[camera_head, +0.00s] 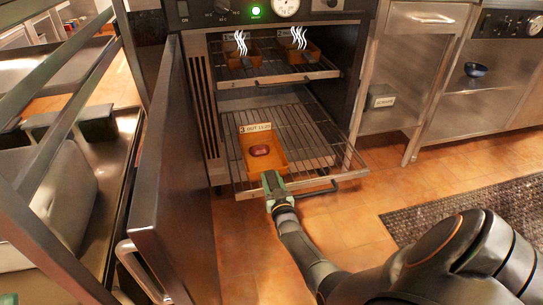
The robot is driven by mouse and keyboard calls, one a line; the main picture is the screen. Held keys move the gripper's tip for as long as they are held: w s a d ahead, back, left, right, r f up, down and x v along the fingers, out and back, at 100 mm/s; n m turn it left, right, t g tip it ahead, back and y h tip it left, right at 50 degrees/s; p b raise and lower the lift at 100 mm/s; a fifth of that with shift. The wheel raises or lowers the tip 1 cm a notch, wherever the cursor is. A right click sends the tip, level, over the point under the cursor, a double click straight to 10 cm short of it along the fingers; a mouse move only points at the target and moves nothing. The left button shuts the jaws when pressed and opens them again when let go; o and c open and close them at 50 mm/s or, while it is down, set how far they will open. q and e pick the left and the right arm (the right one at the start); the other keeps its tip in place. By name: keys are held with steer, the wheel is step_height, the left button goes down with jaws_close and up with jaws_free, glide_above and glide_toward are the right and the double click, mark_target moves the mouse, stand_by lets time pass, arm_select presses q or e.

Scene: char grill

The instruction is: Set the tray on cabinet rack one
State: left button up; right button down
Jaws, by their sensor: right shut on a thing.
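An orange-brown tray (263,167) with a small dark red piece of food (259,150) in it is at the lower pulled-out wire rack (312,137) of the open cabinet. A label on the tray's far edge begins with a 3. My right gripper (272,181) is shut on the tray's near end. I cannot tell whether the tray rests on the rack or hangs just above it. The upper rack (285,79) holds two similar trays (237,61) with steam marks above them. My left gripper is not in view.
The cabinet door (172,170) stands open on the left. The lower rack has bare room right of the tray, and a dark front handle (318,190). A steel counter (462,105) with a blue bowl (475,70) stands at right. A dark mat (470,207) lies on the floor.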

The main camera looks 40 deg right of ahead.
steer(key=shift+r, duration=0.1)
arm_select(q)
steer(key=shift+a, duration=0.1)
arm_select(e)
steer(key=shift+c, duration=2)
jaws_free()
steer(key=shift+s+a+r+p, duration=0.1)
steer(key=shift+s+p, duration=0.1)
steer(key=shift+p, duration=0.1)
arm_select(q)
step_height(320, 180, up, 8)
steer(key=p, duration=0.6)
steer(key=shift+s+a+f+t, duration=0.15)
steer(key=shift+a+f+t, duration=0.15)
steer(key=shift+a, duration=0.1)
arm_select(e)
steer(key=v, duration=1.1)
steer(key=shift+s, duration=0.25)
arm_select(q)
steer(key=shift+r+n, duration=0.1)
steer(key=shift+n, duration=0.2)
arm_select(e)
steer(key=shift+a, duration=0.1)
